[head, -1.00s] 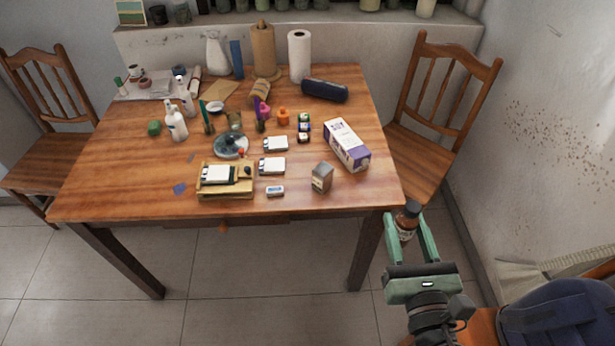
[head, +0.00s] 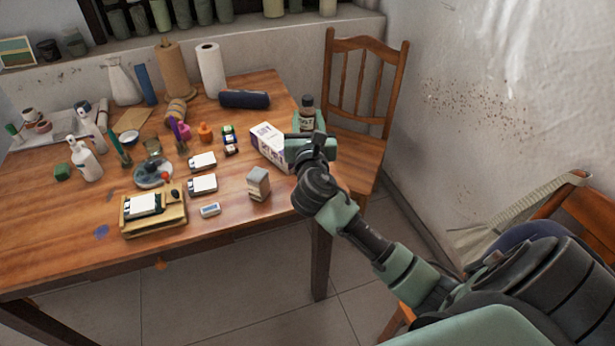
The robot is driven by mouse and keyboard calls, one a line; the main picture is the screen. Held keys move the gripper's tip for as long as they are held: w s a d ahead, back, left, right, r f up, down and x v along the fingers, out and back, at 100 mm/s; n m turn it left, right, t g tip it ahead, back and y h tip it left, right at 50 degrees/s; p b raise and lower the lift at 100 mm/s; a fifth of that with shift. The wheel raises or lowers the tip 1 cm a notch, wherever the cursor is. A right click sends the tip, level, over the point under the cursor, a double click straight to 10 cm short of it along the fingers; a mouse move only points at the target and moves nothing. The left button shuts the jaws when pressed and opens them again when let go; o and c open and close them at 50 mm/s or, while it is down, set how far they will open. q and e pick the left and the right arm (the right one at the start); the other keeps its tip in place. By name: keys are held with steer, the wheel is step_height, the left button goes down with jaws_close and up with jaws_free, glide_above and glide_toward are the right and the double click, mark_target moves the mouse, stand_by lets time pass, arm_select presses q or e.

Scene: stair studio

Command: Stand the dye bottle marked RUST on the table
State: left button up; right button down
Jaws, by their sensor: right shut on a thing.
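My right gripper (head: 308,124) is shut on a small bottle (head: 307,108) with a dark cap and brown contents. The bottle is upright, and its label is too small to read for certain. The gripper hides its lower part. The gripper and bottle are at the right edge of the wooden table (head: 235,218), just beyond the soy carton (head: 267,139) and in front of the right chair. I cannot tell whether the bottle is over the tabletop. My left gripper is not in view.
A grey box (head: 258,183), white cards (head: 202,184), small bottles and a wooden tray (head: 170,218) crowd the middle. A dark roll (head: 244,99) lies at the back. The table's front right corner is bare. A chair (head: 362,150) stands at the right.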

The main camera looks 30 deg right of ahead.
step_height(320, 180, down, 12)
steer(key=b, duration=0.2)
steer(key=shift+f+b, duration=0.2)
steer(key=shift+b, duration=0.2)
steer(key=shift+f+b, duration=0.65)
steer(key=shift+f, duration=1.4)
steer(key=shift+f, duration=0.1)
steer(key=c, duration=0.9)
jaws_free()
steer(key=shift+r, duration=0.2)
steer(key=v, duration=1.2)
steer(key=shift+s+f, duration=0.1)
steer(key=shift+f, duration=0.1)
